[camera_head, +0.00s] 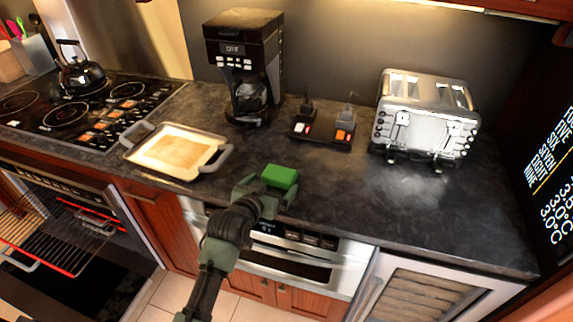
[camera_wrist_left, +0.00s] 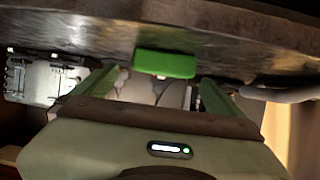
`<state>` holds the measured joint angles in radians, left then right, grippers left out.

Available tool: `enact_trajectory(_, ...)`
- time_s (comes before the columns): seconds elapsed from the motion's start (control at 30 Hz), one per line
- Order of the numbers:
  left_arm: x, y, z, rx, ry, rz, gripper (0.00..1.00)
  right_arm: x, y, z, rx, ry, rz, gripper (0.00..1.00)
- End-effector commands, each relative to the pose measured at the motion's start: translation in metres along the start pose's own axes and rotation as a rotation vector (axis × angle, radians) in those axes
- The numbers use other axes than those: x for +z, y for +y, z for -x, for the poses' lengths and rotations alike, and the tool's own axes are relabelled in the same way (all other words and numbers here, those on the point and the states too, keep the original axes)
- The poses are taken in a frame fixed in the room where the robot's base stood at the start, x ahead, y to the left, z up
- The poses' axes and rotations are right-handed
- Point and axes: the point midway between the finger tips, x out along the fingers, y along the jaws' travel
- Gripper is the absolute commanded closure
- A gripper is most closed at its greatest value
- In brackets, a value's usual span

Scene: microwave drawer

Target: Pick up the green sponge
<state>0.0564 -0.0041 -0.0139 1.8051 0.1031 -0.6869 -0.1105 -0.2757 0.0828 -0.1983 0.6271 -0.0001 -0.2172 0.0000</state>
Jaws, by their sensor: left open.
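The green sponge (camera_head: 279,176) lies near the front edge of the dark countertop (camera_head: 330,195). My left gripper (camera_head: 262,190) is open at the counter's front edge, right beside the sponge. In the left wrist view the sponge (camera_wrist_left: 165,64) appears just beyond the tips of the two green fingers, roughly centred between them. The left gripper (camera_wrist_left: 160,78) holds nothing there. The head view does not show clearly whether a finger touches the sponge. My right gripper is not in view.
A tray (camera_head: 178,150) stands left of the sponge. Behind are a coffee maker (camera_head: 245,65), a power strip (camera_head: 322,131) and a toaster (camera_head: 425,115). A kettle (camera_head: 80,72) sits on the stove. An open oven (camera_head: 70,225) is at left. Counter right of the sponge is clear.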

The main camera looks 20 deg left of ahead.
Motion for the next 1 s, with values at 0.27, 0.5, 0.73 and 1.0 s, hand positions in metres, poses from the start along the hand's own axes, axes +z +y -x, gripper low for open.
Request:
enact_trajectory(0.27,-0.001,0.0,-0.025,0.0,0.0,0.001,0.0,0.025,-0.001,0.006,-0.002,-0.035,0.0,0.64)
enact_trajectory(0.5,-0.003,-0.004,-0.051,0.0,-0.002,0.001,0.0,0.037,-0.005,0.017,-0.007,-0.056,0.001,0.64)
enact_trajectory(0.73,-0.001,-0.005,-0.074,0.0,-0.001,0.001,0.0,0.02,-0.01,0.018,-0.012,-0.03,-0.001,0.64)
enact_trajectory(1.0,0.0,-0.005,-0.077,0.0,0.0,0.0,0.0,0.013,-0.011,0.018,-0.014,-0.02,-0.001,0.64)
